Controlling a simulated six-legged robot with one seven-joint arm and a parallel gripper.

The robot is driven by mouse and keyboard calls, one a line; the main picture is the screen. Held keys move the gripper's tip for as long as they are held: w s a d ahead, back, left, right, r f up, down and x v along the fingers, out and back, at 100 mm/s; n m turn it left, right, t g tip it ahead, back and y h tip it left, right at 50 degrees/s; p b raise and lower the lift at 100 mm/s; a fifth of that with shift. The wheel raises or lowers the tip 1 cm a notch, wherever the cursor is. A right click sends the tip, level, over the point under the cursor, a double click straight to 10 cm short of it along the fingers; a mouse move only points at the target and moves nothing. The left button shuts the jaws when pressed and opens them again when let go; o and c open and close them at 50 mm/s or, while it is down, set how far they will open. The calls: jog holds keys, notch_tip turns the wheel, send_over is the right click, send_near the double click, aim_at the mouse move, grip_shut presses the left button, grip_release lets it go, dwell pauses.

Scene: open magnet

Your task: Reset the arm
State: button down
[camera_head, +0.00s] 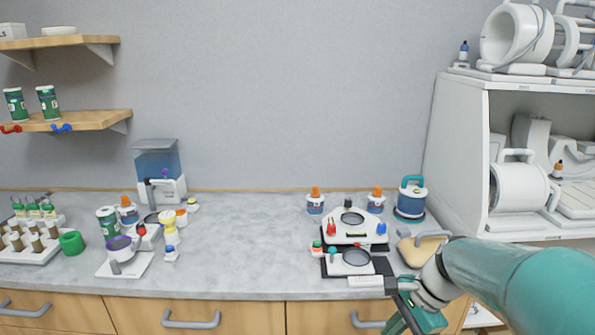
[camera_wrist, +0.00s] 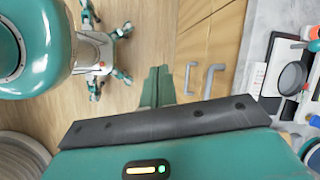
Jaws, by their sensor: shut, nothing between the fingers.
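My teal arm (camera_head: 520,275) reaches in from the lower right of the head view, in front of the counter's right part. My gripper (camera_wrist: 157,70) shows in the wrist view as two teal fingers side by side, shut and empty, over the wooden floor. In the head view, its dark and teal body (camera_head: 420,318) hangs at the counter's front edge, before the drawers, and the fingertips are not clear. No object is held.
The grey counter (camera_head: 245,250) is clear in its middle. A black-and-white device with a round dark plate (camera_head: 356,258) stands near my arm, beside a teal-topped container (camera_head: 411,198). A white shelf unit (camera_head: 458,150) stands right. Drawer handles (camera_head: 191,320) stick out below.

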jog(key=s+a+r+n+t+h, duration=0.3)
jog(key=s+r+n, duration=0.4)
jog(key=s+n, duration=0.5)
jog(key=shift+s+r+n+t+h, duration=0.4)
jog(key=shift+n+t+h, duration=0.4)
jog(key=shift+n, duration=0.3)
